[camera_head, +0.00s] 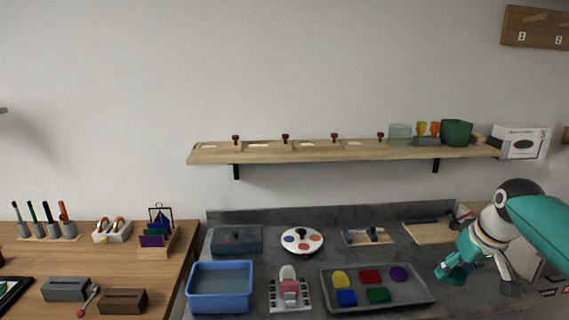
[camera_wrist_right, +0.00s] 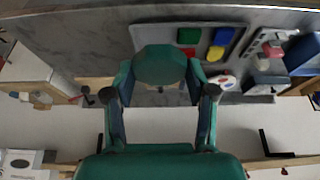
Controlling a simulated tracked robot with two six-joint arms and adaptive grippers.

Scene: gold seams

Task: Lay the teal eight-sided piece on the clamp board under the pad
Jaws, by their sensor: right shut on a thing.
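My right gripper (camera_head: 452,274) hangs at the right over the grey worktop. In the right wrist view my right gripper (camera_wrist_right: 160,80) is shut on the teal eight-sided piece (camera_wrist_right: 160,65), whose broad face shows between the fingers. In the head view the piece merges with the teal fingers and I cannot pick it out. The clamp board (camera_head: 428,234) lies at the back right of the worktop, behind the gripper and apart from it. A dark clamp bar (camera_head: 424,221) runs across it; my arm partly covers its right end. The pad cannot be made out clearly.
A grey tray (camera_head: 412,300) with several coloured pieces lies left of the gripper. A smaller board with blue parts (camera_head: 368,237) is left of the clamp board. A blue bin (camera_head: 220,288) stands farther left. A shelf (camera_head: 340,153) overhangs the back.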

